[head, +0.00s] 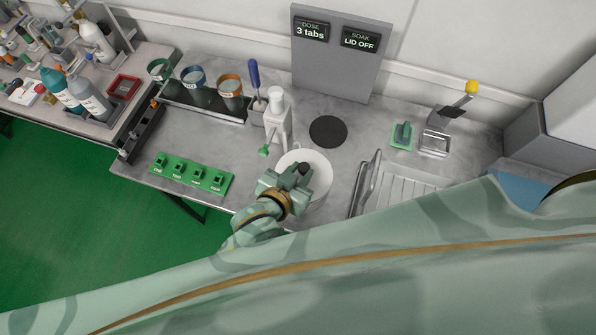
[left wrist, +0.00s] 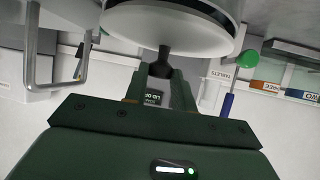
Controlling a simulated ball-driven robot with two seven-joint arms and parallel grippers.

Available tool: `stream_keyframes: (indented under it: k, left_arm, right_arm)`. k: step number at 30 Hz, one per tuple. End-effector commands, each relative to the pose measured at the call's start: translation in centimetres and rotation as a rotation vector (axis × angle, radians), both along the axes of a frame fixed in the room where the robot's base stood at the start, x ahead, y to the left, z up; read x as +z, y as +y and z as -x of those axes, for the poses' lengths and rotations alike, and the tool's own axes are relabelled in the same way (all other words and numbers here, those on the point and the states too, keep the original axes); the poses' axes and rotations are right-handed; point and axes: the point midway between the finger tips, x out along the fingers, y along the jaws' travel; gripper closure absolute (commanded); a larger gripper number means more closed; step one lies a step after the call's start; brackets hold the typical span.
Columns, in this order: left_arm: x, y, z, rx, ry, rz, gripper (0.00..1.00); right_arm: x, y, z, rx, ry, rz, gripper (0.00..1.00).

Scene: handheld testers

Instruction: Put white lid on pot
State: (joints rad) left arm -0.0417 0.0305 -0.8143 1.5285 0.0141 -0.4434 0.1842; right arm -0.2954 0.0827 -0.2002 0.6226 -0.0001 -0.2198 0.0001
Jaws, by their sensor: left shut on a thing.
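The white lid (head: 318,163) is a round disc with a dark knob, seen from above in the head view. My left gripper (head: 300,173) is over it, with its fingers shut on the knob. In the left wrist view the lid (left wrist: 165,32) fills the top, its knob (left wrist: 161,66) between my fingers. A pale wall (head: 318,205), which seems to be the pot's, shows under the lid at its lower right. I cannot tell whether the lid rests on the pot or is just above it. My right gripper is not in view.
A black round pad (head: 328,131) lies bare behind the lid. A white dispenser (head: 278,122) stands close on the left, with a green-labelled tray (head: 190,175) farther left. A metal sink drainer (head: 400,187) is on the right. A sign board (head: 340,60) stands at the back.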

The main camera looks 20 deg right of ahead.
Motion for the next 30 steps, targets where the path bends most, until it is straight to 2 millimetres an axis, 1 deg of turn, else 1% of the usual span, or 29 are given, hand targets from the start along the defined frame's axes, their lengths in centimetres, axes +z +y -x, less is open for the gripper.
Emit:
stream_keyframes:
  k: [5,12,13,14,15,23,26,27,30]
  left_arm:
    - [-0.4,0.0,0.0,0.0,0.0,0.0,1.0]
    - [-1.1,0.0,0.0,0.0,-0.001,0.001,1.0]
    - [-1.0,0.0,0.0,0.0,0.0,0.0,0.66]
    - [-1.0,0.0,0.0,0.0,-0.001,0.001,0.58]
    - [-1.0,0.0,0.0,0.0,0.0,0.0,0.52]
    - [-0.9,0.0,0.0,0.0,0.0,0.0,0.52]
    - [-0.1,0.0,0.0,0.0,-0.001,0.0,0.52]
    - [0.4,0.0,0.0,0.0,-0.001,0.0,0.52]
    - [1.3,1.5,1.4,0.001,0.001,-0.002,0.52]
  right_arm:
    - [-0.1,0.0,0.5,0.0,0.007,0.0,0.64]
    - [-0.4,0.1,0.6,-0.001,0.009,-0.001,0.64]
    - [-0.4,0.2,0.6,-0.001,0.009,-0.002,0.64]
    - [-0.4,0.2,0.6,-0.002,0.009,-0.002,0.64]
    - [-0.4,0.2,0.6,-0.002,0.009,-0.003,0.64]
    - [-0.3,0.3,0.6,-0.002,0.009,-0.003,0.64]
    - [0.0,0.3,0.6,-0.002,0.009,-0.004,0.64]
    - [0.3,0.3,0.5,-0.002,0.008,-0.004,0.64]
    - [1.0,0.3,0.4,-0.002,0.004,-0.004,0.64]
